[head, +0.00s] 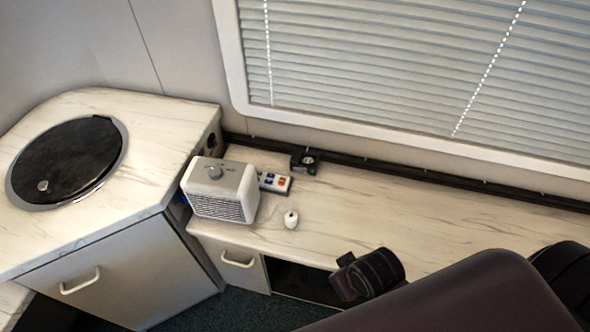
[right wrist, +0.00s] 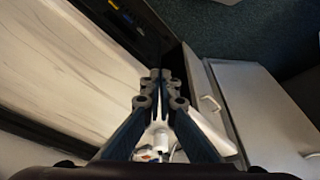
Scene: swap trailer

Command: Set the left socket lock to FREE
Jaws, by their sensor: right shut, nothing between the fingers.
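My right gripper shows in the right wrist view (right wrist: 160,75). Its fingers are together and empty. In the head view only dark parts of an arm show over the bench front; no fingertips can be made out. A small strip with coloured switches (head: 275,181) lies on the bench behind a white box-shaped heater (head: 222,190). A small black fitting (head: 305,160) sits at the black wall rail. A dark round fitting (head: 212,139) is on the cabinet side behind the heater. I cannot tell which is the left socket lock, and no FREE marking is readable. My left gripper is not in view.
A small white plug-like piece (head: 291,220) lies on the bench right of the heater. A counter with a round black lid (head: 68,160) stands at the left. The marble-look bench top (head: 430,215) is clear to the right. A window blind (head: 400,65) is behind.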

